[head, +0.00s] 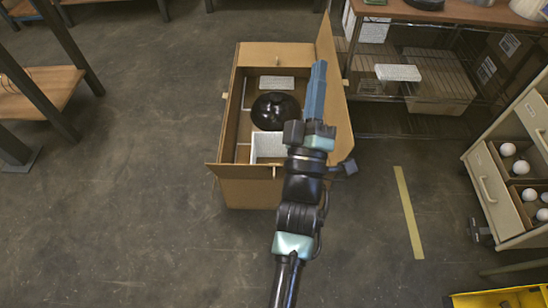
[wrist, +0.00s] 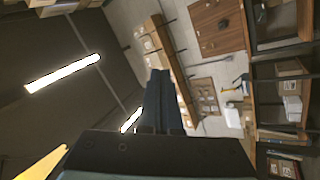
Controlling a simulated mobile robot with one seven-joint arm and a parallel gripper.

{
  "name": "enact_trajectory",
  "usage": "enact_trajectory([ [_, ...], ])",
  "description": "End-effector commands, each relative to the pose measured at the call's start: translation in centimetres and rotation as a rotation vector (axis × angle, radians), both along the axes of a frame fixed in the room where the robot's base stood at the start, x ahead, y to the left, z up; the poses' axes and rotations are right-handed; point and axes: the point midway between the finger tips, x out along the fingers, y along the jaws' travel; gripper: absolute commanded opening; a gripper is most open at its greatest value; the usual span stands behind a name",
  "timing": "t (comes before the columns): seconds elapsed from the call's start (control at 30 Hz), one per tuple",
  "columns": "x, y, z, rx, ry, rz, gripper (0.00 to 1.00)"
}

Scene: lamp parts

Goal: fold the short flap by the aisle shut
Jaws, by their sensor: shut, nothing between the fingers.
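An open cardboard box (head: 248,190) stands on the floor in the middle of the head view. A short flap (head: 232,170) at its near end sticks out past the left corner, seen nearly edge-on. Another flap (head: 326,48) stands up at the far right corner. A brown panel (head: 340,125) slopes along the right side, partly behind my arm. Inside are a black lamp shade (head: 275,110) and white pieces (head: 268,146). My gripper (head: 317,78), with blue fingers, is shut and empty above the box's right side. The wrist view shows the fingers (wrist: 161,90) but not the box.
A wire shelf (head: 430,85) stands behind right, and a drawer cabinet (head: 505,170) with white bulbs at the right. A wooden-topped bench (head: 45,80) is at the left. Floor is clear left and front, with a yellow tape line (head: 408,210) at right.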

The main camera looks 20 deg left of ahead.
Motion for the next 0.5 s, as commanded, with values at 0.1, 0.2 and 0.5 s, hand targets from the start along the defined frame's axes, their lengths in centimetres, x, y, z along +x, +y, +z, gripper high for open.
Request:
enact_trajectory([
  [0.1, -1.4, 0.9, -11.7, -0.11, 0.035, -0.025, 0.0],
  [0.2, -3.2, 1.5, -19.3, -0.204, 0.051, -0.042, 0.0],
  [0.5, -10.8, 2.9, -39.0, -0.455, 0.081, -0.067, 0.0],
])
